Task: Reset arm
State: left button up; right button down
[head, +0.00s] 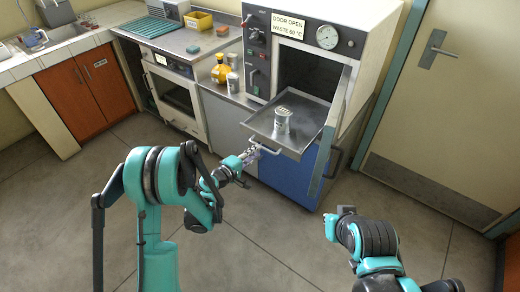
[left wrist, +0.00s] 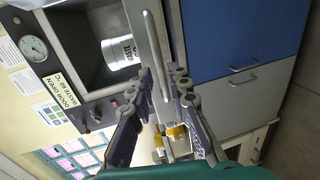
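My left gripper (head: 250,154) is at the handle (head: 268,148) of a pulled-out metal tray (head: 262,125). In the left wrist view, its fingers (left wrist: 160,80) are spread, with the end of the handle bar (left wrist: 153,50) showing between them. I cannot tell whether they touch it. A white labelled can (head: 282,120) stands on the tray; it also shows in the left wrist view (left wrist: 118,53). My right gripper (head: 345,210) is low at the right, over the floor and away from the incubator; its fingers are not clear.
The incubator (head: 350,20) has an open chamber with its door (head: 333,130) swung out right of the tray. A yellow bottle (head: 221,70) and a jar (head: 233,82) stand on the counter at left. The floor in front is clear.

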pick_arm(q)
jog(key=shift+v, duration=1.1)
jog(key=s+a+r+m+g+y, duration=0.3)
jog(key=s+r+m, duration=0.3)
jog(key=s+r, duration=0.45)
jog(key=s+a+m+g+y, duration=0.1)
jog(key=s+a, duration=0.4)
jog(key=s, duration=0.5)
jog(key=s+a+m+g+y, duration=0.1)
jog(key=s+a+m+y, duration=0.2)
jog(key=s, duration=0.8)
jog(key=shift+a+m+g+y, duration=0.3)
jog(key=shift+a+m+y, duration=0.1)
jog(key=shift+a+y, duration=0.7)
